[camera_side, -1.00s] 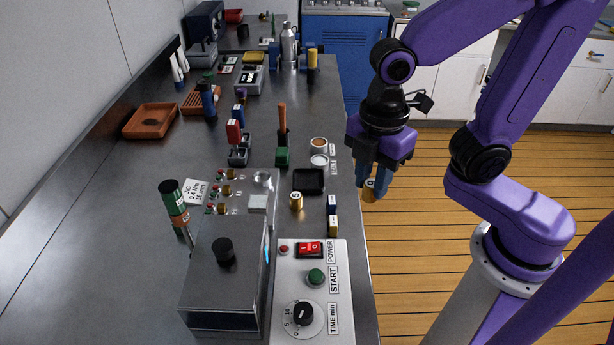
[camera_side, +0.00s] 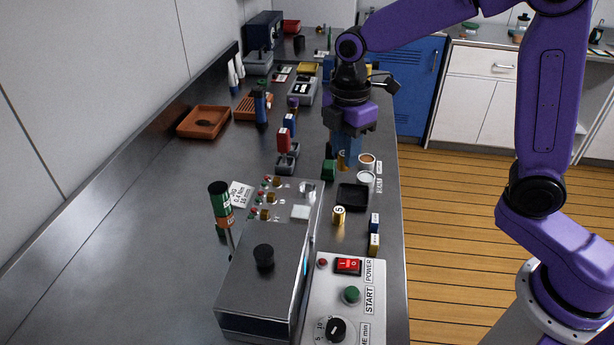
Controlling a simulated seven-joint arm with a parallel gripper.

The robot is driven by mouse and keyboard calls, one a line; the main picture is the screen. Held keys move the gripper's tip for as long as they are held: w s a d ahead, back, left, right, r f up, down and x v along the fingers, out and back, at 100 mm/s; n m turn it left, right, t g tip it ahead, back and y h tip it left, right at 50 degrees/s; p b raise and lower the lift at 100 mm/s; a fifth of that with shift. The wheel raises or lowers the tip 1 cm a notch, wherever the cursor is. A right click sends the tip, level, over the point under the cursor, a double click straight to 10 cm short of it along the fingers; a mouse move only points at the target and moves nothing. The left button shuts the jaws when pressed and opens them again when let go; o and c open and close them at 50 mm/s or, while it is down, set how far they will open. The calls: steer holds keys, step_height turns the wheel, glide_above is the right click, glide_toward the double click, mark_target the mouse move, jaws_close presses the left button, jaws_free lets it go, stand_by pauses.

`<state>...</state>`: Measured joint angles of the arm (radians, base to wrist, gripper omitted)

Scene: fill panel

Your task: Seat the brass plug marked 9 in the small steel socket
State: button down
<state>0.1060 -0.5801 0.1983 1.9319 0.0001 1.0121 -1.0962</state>
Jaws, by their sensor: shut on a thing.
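My gripper (camera_side: 344,157) points down over the bench with its blue fingers shut on a small brass plug (camera_side: 342,161). The plug's mark is too small to read now. Just right of the plug are two small round fittings with pale rims. One has a brown inside (camera_side: 367,160), and the other, nearer the camera, is pale grey-white (camera_side: 366,178). I cannot tell for sure which is the small steel socket. The plug looks apart from both, but its height above the bench is unclear. Another brass plug, marked 5 (camera_side: 338,215), stands upright nearer the camera.
A black tray (camera_side: 352,197) lies between the fittings and plug 5. A steel box (camera_side: 262,285) and switch panel (camera_side: 334,291) fill the front. Small blue and yellow blocks (camera_side: 374,234) stand near the right edge.

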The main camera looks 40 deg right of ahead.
steer(key=w+a+f, duration=0.1)
steer(key=w+f, duration=0.1)
steer(key=w+a+f, duration=0.1)
steer(key=w+f, duration=0.4)
steer(key=w, duration=0.1)
steer(key=shift+w+a+f, duration=0.25)
steer(key=shift+a, duration=0.15)
steer(key=shift+w+f, duration=0.15)
steer(key=shift+f, duration=1.5)
steer(key=shift+f, duration=0.15)
steer(key=c, duration=0.9)
jaws_free()
steer(key=shift+o, duration=0.2)
step_height(320, 180, up, 12)
steer(key=shift+r, duration=0.2)
